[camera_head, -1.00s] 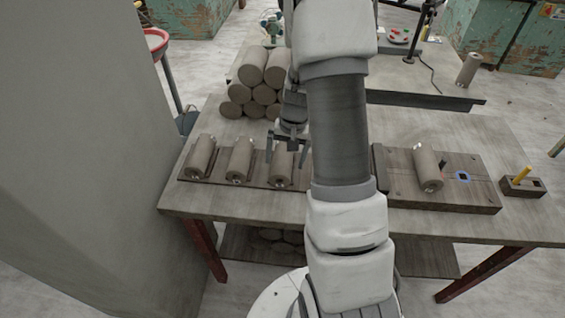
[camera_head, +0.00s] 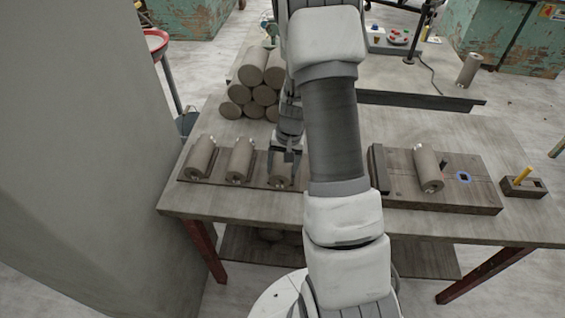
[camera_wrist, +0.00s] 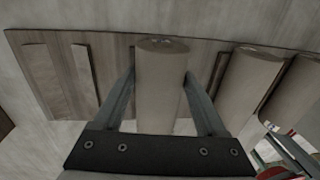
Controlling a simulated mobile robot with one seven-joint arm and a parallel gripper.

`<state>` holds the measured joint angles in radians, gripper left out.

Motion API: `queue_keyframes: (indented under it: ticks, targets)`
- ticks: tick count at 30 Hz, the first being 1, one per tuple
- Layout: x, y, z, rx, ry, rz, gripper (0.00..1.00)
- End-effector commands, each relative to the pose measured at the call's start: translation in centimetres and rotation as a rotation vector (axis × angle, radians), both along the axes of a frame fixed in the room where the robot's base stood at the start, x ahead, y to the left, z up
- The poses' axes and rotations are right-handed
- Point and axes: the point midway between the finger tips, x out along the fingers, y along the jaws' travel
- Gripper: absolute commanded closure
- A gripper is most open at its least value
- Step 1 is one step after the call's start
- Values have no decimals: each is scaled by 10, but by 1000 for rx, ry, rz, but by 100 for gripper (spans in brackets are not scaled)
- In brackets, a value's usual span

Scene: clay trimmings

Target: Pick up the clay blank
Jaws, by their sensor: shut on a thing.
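A clay blank (camera_wrist: 162,90), a grey-beige cylinder, lies between the fingers of my gripper (camera_wrist: 160,75) in the wrist view. The fingers press on its two sides. In the head view my gripper (camera_head: 283,160) is low over the right end of the board (camera_head: 262,183) at the table's front left, and the blank (camera_head: 281,181) shows partly below it. The blank still appears to be at the board; I cannot tell any gap beneath it. Two more blanks, the middle one (camera_head: 240,159) and the left one (camera_head: 201,156), lie on the same board.
Stacked clay cylinders (camera_head: 250,88) stand behind the board. To the right, a wooden fixture (camera_head: 460,200) holds another cylinder (camera_head: 428,168). A small block with a yellow stick (camera_head: 522,187) is at the far right. My arm hides the table's middle.

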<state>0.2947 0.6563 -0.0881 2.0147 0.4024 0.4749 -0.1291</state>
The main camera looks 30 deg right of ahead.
Motion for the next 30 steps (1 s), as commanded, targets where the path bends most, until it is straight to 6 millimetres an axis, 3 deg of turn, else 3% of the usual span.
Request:
queue_keyframes:
  ticks: [1, 3, 17, 23, 27, 30]
  targets:
    - [0, 0, 0, 0, 0, 0, 90]
    - [0, 0, 0, 0, 0, 0, 100]
    - [1, 0, 4, -1, -3, 0, 100]
    - [1, 0, 21, -1, -5, 0, 100]
    - [2, 0, 46, -1, -8, 0, 100]
    - [-7, -22, 55, -2, -5, -7, 100]
